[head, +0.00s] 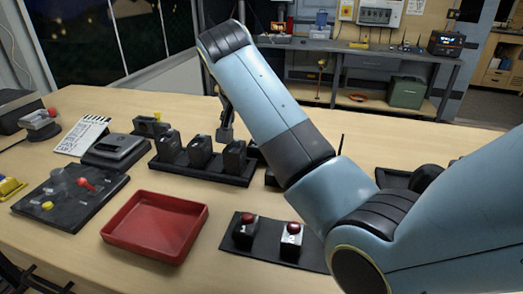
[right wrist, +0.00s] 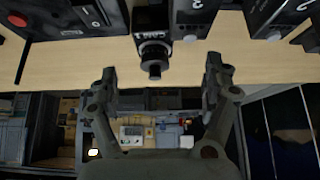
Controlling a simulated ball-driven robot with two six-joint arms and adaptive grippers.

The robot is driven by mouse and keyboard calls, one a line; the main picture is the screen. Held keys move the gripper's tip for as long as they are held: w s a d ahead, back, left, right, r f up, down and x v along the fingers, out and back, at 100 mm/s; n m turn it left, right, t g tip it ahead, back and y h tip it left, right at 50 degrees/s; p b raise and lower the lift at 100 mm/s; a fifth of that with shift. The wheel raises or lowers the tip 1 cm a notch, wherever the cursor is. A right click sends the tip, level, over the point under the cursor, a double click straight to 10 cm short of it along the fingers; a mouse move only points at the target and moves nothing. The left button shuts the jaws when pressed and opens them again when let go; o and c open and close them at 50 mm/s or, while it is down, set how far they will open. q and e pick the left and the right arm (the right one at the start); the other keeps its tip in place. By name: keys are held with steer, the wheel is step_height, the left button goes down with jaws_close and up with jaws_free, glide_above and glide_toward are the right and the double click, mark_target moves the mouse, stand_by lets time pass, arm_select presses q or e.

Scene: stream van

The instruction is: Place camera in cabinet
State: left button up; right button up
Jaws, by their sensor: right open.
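A small black camera (right wrist: 153,52) with a round lens stands near the table edge in the right wrist view. My right gripper (right wrist: 160,82) is open and empty, its fingers spread on either side of the lens and apart from the camera. In the head view the right gripper (head: 225,134) hangs over the far part of the table, behind the row of black units. There the camera is mostly or wholly hidden by my right arm. I see no cabinet clearly; a shelved workbench (head: 370,62) and a wooden drawer unit (head: 497,76) stand across the room. My left gripper does not show.
Several black units (head: 200,151) stand in a rack beside the gripper. A red tray (head: 155,226), a mat with two red buttons (head: 267,240) and a black board (head: 70,197) lie nearer. A slate (head: 82,135) lies at left. Bare wood shows between some items.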

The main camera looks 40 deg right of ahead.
steer(key=x, duration=1)
steer(key=shift+s+d+f, duration=0.1)
steer(key=shift+s+d, duration=0.2)
steer(key=shift+s, duration=0.05)
steer(key=shift+c, duration=0.2)
steer(key=c, duration=1.6)
jaws_close()
